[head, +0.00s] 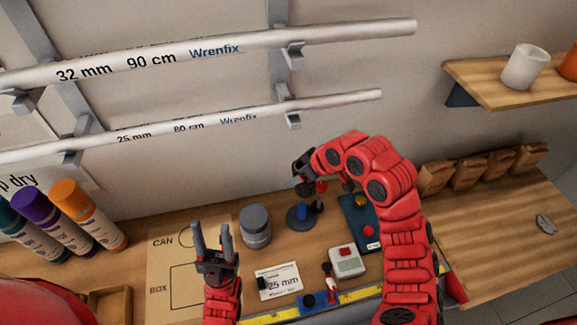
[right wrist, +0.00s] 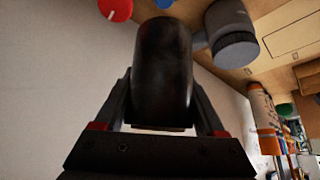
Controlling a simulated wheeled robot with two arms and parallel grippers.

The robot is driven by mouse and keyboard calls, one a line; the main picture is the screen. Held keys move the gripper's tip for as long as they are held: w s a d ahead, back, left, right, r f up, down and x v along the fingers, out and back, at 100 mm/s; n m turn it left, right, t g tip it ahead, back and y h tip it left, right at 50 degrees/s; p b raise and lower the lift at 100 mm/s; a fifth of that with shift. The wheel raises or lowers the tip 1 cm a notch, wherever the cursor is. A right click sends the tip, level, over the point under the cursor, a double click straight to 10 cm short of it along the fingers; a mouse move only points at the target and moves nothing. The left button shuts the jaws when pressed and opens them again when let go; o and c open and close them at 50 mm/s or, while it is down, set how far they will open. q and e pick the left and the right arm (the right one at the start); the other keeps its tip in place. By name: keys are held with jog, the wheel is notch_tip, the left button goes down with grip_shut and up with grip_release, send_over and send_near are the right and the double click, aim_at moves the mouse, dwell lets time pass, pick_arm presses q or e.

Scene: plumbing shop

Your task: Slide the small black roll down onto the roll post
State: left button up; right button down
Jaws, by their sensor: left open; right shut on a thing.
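My right gripper (head: 299,178) is shut on the small black roll (right wrist: 162,70), which fills the space between its fingers in the right wrist view. In the head view this gripper is above and close to a blue round stand (head: 300,217), which looks like the roll post's base. The post is partly hidden, and I cannot tell whether the roll touches it. My left gripper (head: 213,243) is open and empty, fingers up, left of the grey lidded can (head: 256,228). The can also shows in the right wrist view (right wrist: 230,32).
A board marked CAN and BOX (head: 168,262) lies at the left. A white box with a red button (head: 347,262), a 25 mm card (head: 279,282) and a dark blue tray (head: 358,222) are nearby. Pipes (head: 215,50) hang on the wall above. Tubes (head: 82,212) stand far left.

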notch_tip(320, 180, down, 6)
jog(key=shift+d+r+b, duration=0.15)
jog(key=shift+r+b, duration=0.05)
jog(key=shift+b, duration=0.9)
jog(key=shift+d+f, duration=0.1)
jog(key=shift+f, duration=0.3)
jog(key=shift+w+a+b, duration=0.35)
jog(key=shift+a+b, duration=0.2)
jog(key=shift+b, duration=0.3)
